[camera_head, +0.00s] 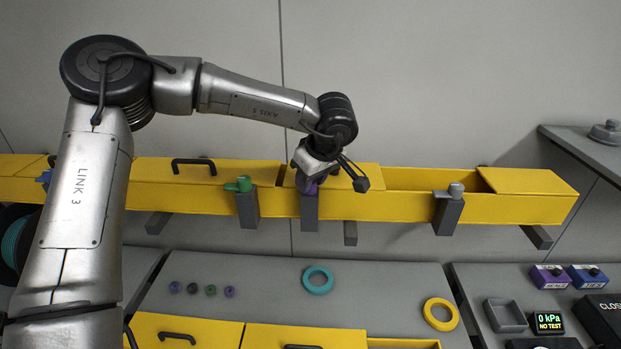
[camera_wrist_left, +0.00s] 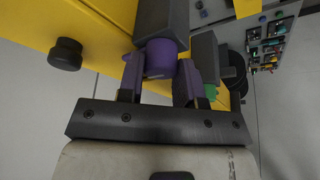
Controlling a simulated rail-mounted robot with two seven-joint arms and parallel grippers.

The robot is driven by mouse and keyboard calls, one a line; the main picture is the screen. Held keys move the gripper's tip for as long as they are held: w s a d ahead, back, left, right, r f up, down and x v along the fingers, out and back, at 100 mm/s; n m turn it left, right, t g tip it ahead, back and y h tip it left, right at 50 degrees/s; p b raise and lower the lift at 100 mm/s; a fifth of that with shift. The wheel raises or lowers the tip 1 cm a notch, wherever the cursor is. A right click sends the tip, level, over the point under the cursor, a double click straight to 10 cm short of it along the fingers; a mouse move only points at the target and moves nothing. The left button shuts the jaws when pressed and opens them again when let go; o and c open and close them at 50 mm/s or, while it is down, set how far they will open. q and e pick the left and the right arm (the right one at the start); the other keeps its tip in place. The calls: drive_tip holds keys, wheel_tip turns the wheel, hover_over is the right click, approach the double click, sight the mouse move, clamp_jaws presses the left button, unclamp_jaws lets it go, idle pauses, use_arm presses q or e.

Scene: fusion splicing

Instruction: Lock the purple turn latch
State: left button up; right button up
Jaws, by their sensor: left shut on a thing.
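The purple turn latch (camera_head: 311,186) sits on a grey bracket (camera_head: 310,212) on the front of the long yellow trough. My left gripper (camera_head: 335,178) reaches it from above and is shut on it. In the left wrist view the purple latch (camera_wrist_left: 160,58) is between the two fingers of my left gripper (camera_wrist_left: 162,82), below its dark grey bracket (camera_wrist_left: 162,18). The fingers and wrist hide part of the latch in the head view, so its exact turn angle is hard to tell. My right gripper is in neither view.
A green latch (camera_head: 240,184) is to the left on the same trough, and a grey latch (camera_head: 456,190) to the right. A trough section is open right of my gripper, beside a tilted yellow lid (camera_head: 530,181). Teal (camera_head: 318,280) and yellow rings (camera_head: 440,313) lie on the grey bench below.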

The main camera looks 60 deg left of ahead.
use_arm(q)
drive_tip(key=o, duration=0.9)
drive_tip(key=shift+o, duration=0.2)
drive_tip(key=v, duration=1.3)
drive_tip(key=shift+d+r+b, duration=0.2)
drive_tip(key=shift+r+b, duration=0.1)
drive_tip(key=shift+r, duration=0.05)
drive_tip(key=shift+w, duration=0.1)
